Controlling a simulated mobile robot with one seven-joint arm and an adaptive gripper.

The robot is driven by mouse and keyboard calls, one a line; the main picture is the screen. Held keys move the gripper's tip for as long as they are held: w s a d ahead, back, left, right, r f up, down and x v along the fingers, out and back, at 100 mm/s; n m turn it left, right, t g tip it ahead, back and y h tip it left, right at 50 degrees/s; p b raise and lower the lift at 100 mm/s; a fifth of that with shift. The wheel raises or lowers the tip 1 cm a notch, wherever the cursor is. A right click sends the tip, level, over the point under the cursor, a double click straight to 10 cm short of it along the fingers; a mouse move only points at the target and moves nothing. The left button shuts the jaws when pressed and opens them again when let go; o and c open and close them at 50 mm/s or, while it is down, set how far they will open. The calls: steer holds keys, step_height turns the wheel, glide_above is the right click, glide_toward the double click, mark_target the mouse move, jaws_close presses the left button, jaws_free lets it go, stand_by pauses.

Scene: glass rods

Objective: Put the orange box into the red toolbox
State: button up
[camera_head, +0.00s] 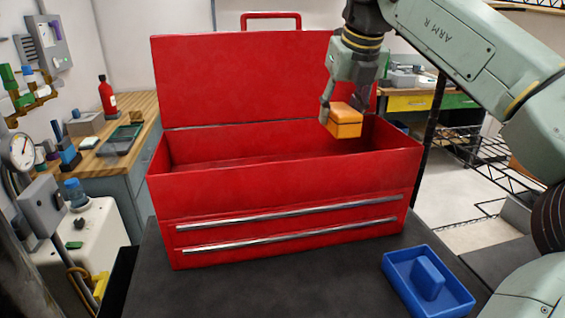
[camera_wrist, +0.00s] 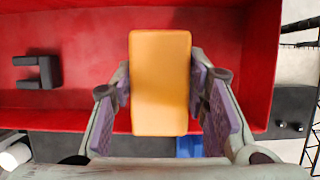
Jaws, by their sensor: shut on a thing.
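The orange box (camera_head: 345,124) is held in my gripper (camera_head: 343,108) over the right part of the open red toolbox (camera_head: 285,182). In the wrist view the orange box (camera_wrist: 160,85) sits between the two finger pads of my gripper (camera_wrist: 163,100), upright in the picture. The toolbox lid is raised at the back, and its interior shows below the box in the wrist view, with the toolbox wall (camera_wrist: 265,60) at right. The head view shows the box near the height of the rim; its exact height above the toolbox floor is hard to tell.
A blue tray (camera_head: 398,283) with a raised middle stands on the dark table (camera_head: 300,290) at front right. A dark bracket-shaped thing (camera_wrist: 38,72) shows at left in the wrist view. The raised lid (camera_head: 240,80) stands behind my gripper.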

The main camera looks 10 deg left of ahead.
mark_target(350, 115)
steer(key=shift+w+f, duration=0.1)
steer(key=shift+f, duration=0.3)
step_height(350, 115, down, 4)
steer(key=shift+f+p, duration=0.65)
steer(key=shift+f, duration=1.9)
steer(key=shift+f, duration=0.1)
steer(key=o, duration=1.3)
steer(key=b+v, duration=0.1)
steer(key=v, duration=1.1)
steer(key=shift+b, duration=0.3)
